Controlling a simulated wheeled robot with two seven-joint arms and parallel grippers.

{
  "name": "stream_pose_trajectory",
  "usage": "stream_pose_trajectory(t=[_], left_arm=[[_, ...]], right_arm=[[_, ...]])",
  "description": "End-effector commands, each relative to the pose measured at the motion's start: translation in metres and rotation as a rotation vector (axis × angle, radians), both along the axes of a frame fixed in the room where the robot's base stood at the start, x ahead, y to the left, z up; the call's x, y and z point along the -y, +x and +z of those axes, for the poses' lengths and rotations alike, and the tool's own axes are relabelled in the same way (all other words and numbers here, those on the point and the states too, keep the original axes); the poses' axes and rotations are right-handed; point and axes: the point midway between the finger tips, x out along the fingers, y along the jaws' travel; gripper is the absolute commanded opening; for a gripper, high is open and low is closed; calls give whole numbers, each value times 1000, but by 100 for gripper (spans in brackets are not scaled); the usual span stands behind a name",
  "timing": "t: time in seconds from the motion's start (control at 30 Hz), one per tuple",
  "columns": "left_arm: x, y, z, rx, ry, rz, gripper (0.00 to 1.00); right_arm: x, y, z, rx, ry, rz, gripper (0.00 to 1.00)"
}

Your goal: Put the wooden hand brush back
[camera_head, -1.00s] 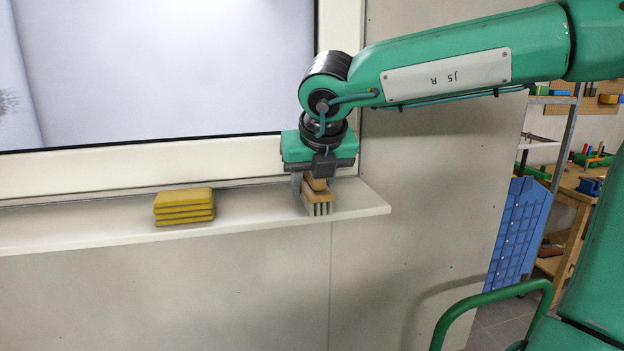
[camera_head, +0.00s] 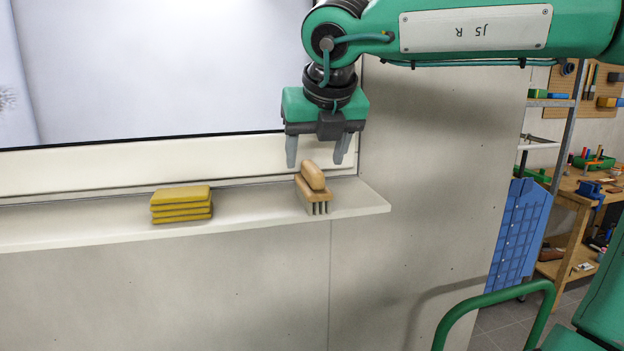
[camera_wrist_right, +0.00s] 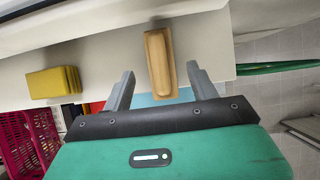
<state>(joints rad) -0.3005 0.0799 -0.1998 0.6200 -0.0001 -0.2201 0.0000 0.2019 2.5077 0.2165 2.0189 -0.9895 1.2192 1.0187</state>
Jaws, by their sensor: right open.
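The wooden hand brush (camera_head: 312,190) stands on the window sill (camera_head: 250,212) near its right end, bristles down and wooden grip up. My right gripper (camera_head: 317,160) is open and empty above the brush, with its two fingers apart and clear of it. In the right wrist view the brush (camera_wrist_right: 160,62) lies between and beyond the open fingers of the gripper (camera_wrist_right: 158,88), not touching them. My left gripper is not in view.
A stack of yellow sponges or cloths (camera_head: 181,205) lies on the sill to the left of the brush. The window pane (camera_head: 170,70) rises behind the sill. A workbench (camera_head: 570,190) and a blue panel (camera_head: 517,230) stand at the right.

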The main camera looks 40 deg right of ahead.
Motion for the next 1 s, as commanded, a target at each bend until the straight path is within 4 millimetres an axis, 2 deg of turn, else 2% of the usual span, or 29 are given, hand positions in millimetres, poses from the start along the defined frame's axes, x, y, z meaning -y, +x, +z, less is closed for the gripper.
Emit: stream_pose_trajectory(t=[0.13,0.33,1.0], left_arm=[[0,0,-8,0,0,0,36],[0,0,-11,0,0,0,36],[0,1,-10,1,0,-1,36]], right_arm=[[-7,-12,25,4,0,-1,60],[-12,-22,43,1,-1,-1,60],[-13,-23,46,0,0,-1,60]])
